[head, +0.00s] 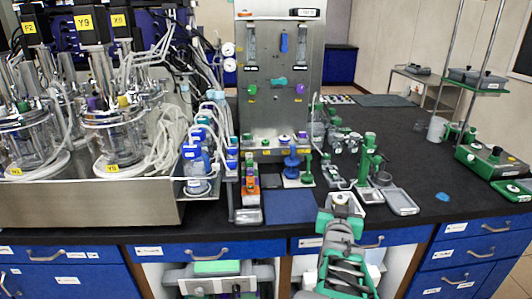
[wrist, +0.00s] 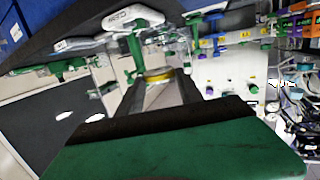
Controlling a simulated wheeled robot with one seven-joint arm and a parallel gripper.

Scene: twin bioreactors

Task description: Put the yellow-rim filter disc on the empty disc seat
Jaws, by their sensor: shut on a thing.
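The yellow-rim filter disc (wrist: 158,75) shows in the wrist view at the tips of my gripper's fingers, seen nearly edge-on. My gripper (wrist: 160,88) is shut on it. In the head view my gripper (head: 343,198) is over the front of the black bench, at or above a small white tray (head: 359,197). The disc is too small to make out clearly there. A green stand (head: 370,158) rises just behind and right of my gripper, and it shows in the wrist view too (wrist: 135,50). I cannot pick out the empty disc seat for certain.
A grey tray (head: 402,202) lies right of my gripper. A blue mat (head: 289,207) lies left of it. A steel panel (head: 280,80) with knobs stands behind. Glass bioreactors (head: 110,135) with tubing fill the left. The bench (head: 430,215) is mostly clear at right.

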